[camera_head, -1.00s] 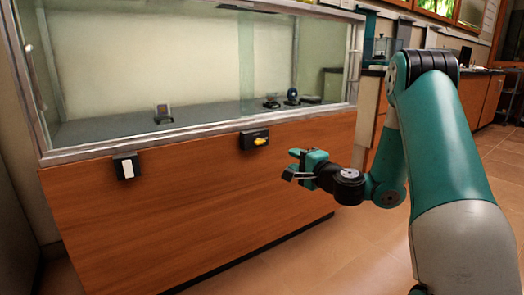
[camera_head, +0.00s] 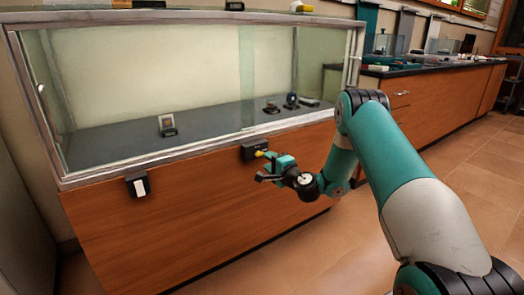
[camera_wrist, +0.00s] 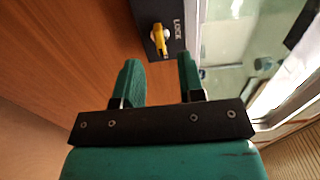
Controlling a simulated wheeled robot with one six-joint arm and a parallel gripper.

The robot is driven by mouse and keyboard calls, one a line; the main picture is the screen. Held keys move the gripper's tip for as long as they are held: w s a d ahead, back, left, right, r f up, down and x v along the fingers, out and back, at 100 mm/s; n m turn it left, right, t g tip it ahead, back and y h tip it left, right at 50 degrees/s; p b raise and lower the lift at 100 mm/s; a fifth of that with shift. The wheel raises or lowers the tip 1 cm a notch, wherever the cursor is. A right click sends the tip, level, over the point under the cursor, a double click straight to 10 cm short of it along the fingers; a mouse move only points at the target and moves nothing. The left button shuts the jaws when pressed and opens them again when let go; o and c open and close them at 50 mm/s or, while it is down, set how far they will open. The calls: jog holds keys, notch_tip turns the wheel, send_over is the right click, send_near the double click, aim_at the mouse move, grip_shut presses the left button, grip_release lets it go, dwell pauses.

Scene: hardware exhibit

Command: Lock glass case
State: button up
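The glass case (camera_head: 180,60) stands on a wooden cabinet base (camera_head: 180,225). A black lock box (camera_head: 248,151) with a yellow knob is fixed on the wood just below the glass. In the wrist view the lock box (camera_wrist: 176,42) bears the word "LOCK", and its yellow knob (camera_wrist: 159,40) sits on a pale round mount. My gripper (camera_head: 264,165) is close to the lock box, just below and right of it. In the wrist view my gripper (camera_wrist: 158,72) is open, its two green fingers apart and empty. The knob lies beyond the fingertips, roughly in line with the gap.
A black box with a white switch (camera_head: 139,185) is on the wood to the left. Small exhibits (camera_head: 167,126) stand inside the case. A long counter (camera_head: 450,90) runs along the right. The tiled floor (camera_head: 480,190) at right is clear.

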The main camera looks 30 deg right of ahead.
aim_at(259, 154)
jog(key=shift+w, duration=2.55)
grip_shut()
